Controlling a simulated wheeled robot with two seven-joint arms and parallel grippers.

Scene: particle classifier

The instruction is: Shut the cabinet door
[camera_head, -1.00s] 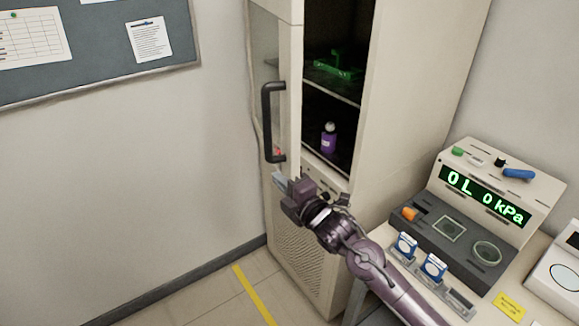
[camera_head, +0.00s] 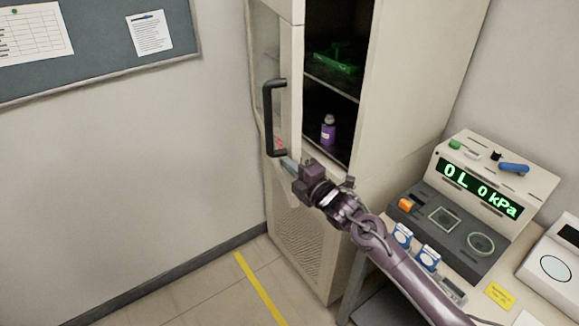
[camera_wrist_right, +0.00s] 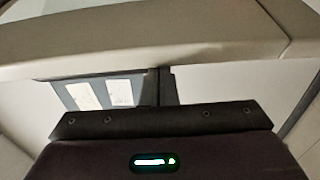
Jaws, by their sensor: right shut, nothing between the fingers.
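The beige cabinet door (camera_head: 292,100) has a glass panel and stands open at the left of the cabinet (camera_head: 410,80). Its black handle (camera_head: 268,118) is upright on the door's outer face. My right gripper (camera_head: 288,164) is shut and empty, at the door's edge just below and right of the handle's lower end. Whether it touches the door I cannot tell. In the right wrist view, the shut fingers (camera_wrist_right: 160,86) reach up to a beige band, likely the door frame (camera_wrist_right: 150,50). My left gripper is not in view.
Shelves inside hold a purple bottle (camera_head: 328,131) and a green item (camera_head: 338,60). A table at the right carries a pressure instrument (camera_head: 465,205) and a white device (camera_head: 556,265), close beside my right arm.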

